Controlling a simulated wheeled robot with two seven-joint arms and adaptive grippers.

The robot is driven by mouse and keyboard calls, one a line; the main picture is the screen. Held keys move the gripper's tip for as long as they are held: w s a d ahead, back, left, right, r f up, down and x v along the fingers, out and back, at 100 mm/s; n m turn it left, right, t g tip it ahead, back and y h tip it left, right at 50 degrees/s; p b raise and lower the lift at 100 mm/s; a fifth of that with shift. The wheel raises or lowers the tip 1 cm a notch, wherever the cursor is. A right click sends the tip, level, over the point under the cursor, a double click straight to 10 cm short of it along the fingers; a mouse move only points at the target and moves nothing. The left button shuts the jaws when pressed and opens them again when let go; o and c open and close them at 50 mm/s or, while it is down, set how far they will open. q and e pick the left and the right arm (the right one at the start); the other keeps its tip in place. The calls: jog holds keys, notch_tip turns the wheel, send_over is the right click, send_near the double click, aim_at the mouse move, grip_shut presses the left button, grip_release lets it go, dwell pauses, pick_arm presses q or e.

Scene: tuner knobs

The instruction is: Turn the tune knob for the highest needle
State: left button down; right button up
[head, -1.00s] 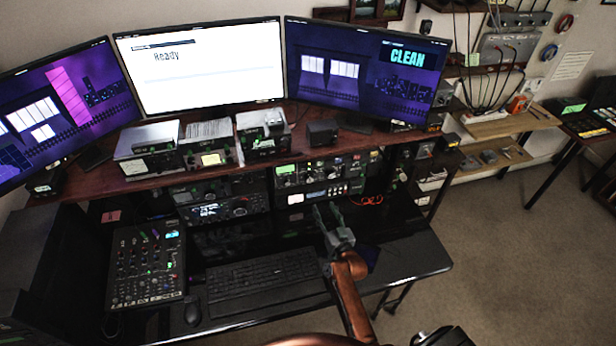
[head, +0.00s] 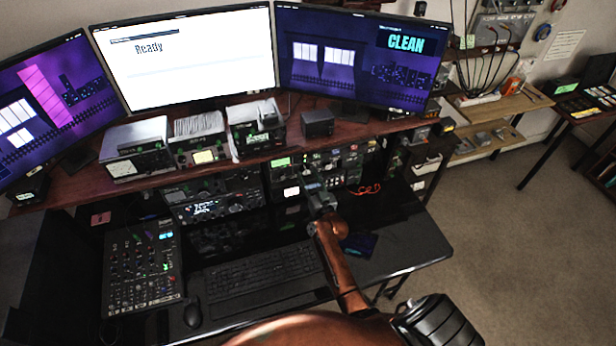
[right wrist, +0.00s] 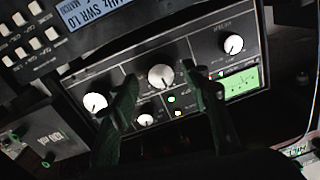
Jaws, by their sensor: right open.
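I cannot read the meter's needle or tell from the labels which knob is the tune knob. My right gripper (right wrist: 160,76) is open, its two dark fingers either side of the middle white knob (right wrist: 160,77); I cannot tell whether they touch it. In the head view my right gripper (head: 318,196) reaches the right-hand radio stack (head: 325,163) under the shelf and hides part of it. My left gripper is not in view.
A keyboard (head: 262,270), a mouse (head: 193,313) and a mixer (head: 143,268) lie on the black desk. More radios (head: 203,150) stand on the shelf above. One monitor (head: 355,57) reads "CLEAN", another (head: 185,55) "Ready". An orange cable (head: 366,190) lies right of the gripper.

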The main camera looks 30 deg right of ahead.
jog(key=shift+w, duration=0.15)
jog(key=shift+c, duration=0.5)
jog(key=c, duration=1.1)
jog(key=shift+o, duration=0.2)
jog(key=shift+m, duration=2.1)
jog(key=o, duration=1.2)
jog(key=shift+c, duration=0.2)
jog(key=s+a, duration=0.2)
jog(key=s, duration=0.9)
jog(key=shift+s+a, duration=0.2)
jog(key=shift+s, duration=0.2)
jog(key=shift+f, duration=0.1)
